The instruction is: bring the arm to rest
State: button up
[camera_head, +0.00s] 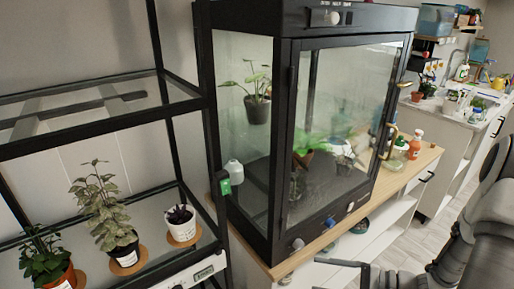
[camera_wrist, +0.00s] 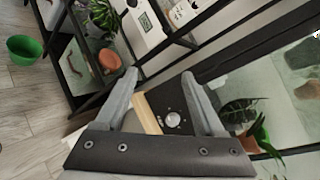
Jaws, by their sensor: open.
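My gripper (camera_wrist: 159,76) shows in the wrist view with its two grey fingers spread apart and nothing between them. Beyond the fingers are the wooden counter edge (camera_wrist: 151,112) and a round knob (camera_wrist: 172,120) on the dark cabinet base. In the head view my grey arm (camera_head: 485,215) is at the lower right, in front of the counter and right of the glass cabinet (camera_head: 340,120). Its front end reaches the bottom edge of that view, where the gripper is only partly visible.
A black shelf rack (camera_head: 95,122) with several potted plants stands at the left, beside the cabinet. Bottles (camera_head: 415,142) stand on the wooden counter (camera_head: 400,180) right of the cabinet. A green pot (camera_wrist: 22,50) is on the floor. Open floor (camera_head: 432,245) shows behind my arm.

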jog(key=s+a+r+n+g+h, duration=0.5)
jog(key=s+r+n+g+h, duration=0.2)
jog(key=r+n, duration=0.25)
jog(key=s+d+r+n+t+h, duration=0.1)
jog(key=s+r+n+t+h, duration=0.1)
jog(key=r, duration=0.5)
jog(key=s+d+r+n+t+h+p, duration=0.1)
jog(key=s+d+r+t+h, duration=0.1)
jog(key=r+t+h, duration=0.2)
notch_tip(320, 180, up, 3)
jog(key=shift+d+r+n+t+h, duration=0.1)
jog(key=shift+d+n+t+h, duration=0.1)
jog(key=shift+n+t+h, duration=0.35)
jog(key=shift+s, duration=0.1)
